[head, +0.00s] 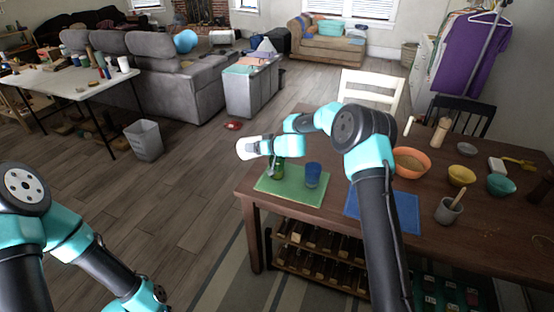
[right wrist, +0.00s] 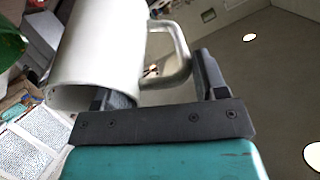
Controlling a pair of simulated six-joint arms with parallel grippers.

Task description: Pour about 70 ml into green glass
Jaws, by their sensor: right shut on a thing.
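My right gripper (right wrist: 160,85) is shut on the handle of a white mug (right wrist: 95,50), with dark fingers on either side of the handle. The mug's body is in front of the fingers in the right wrist view, and its contents are hidden. The green glass (head: 279,170) stands on the green mat (head: 300,194), just below my right wrist and partly hidden. Part of a green thing, likely this glass (right wrist: 10,42), shows at the right wrist view's left edge. My left gripper is not in view.
A blue glass (head: 312,174) stands on the green mat, right of the green glass. A blue mat (head: 405,212) lies to the right, partly behind my arm. Orange (head: 410,163), yellow (head: 461,176) and teal (head: 500,185) bowls and a grey cup (head: 448,211) stand farther right.

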